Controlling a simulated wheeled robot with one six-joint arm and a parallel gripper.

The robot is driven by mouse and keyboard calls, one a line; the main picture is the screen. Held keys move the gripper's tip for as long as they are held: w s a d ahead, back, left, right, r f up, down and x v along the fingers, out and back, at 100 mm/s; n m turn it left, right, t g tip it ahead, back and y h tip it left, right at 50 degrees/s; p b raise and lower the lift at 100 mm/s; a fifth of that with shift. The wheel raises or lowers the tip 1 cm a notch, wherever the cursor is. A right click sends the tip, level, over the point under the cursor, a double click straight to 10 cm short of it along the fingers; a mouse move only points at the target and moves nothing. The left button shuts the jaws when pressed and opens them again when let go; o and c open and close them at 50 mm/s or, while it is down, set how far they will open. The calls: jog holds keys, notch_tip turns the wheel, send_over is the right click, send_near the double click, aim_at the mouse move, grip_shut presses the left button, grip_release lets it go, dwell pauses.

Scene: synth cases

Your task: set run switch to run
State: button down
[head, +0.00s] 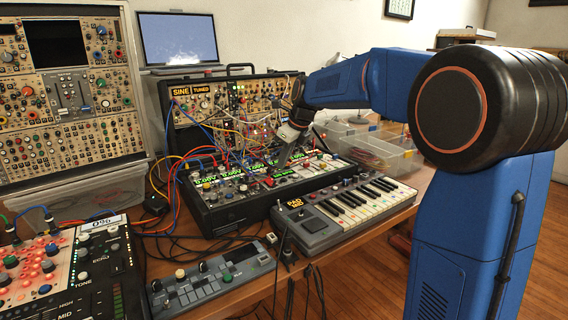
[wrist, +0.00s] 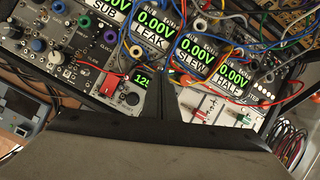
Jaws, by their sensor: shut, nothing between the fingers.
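My gripper (head: 281,163) points down over the black-cased synth module (head: 232,207) on the table, its fingers shut and empty. A red switch-like part (wrist: 108,84) is on the panel left of the fingers. A slider with a red cap (wrist: 201,115) and one with a green cap (wrist: 243,119) are to the right. I cannot read which control is the run switch or how it is set. Whether the fingertips touch the panel is unclear.
Patch cables (head: 205,157) cross over the module's back and left. A small keyboard (head: 345,212) stands at the right front, a grey device (head: 212,282) in front. A tall modular rack (head: 70,100) is at left, a clear bin (head: 375,153) at right.

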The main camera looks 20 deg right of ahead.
jog(key=shift+w+a+r+g, duration=0.15)
jog(key=shift+w+r+g, duration=0.1)
jog(key=shift+w+g, duration=0.2)
jog(key=shift+r, duration=0.1)
jog(key=shift+r, duration=0.7)
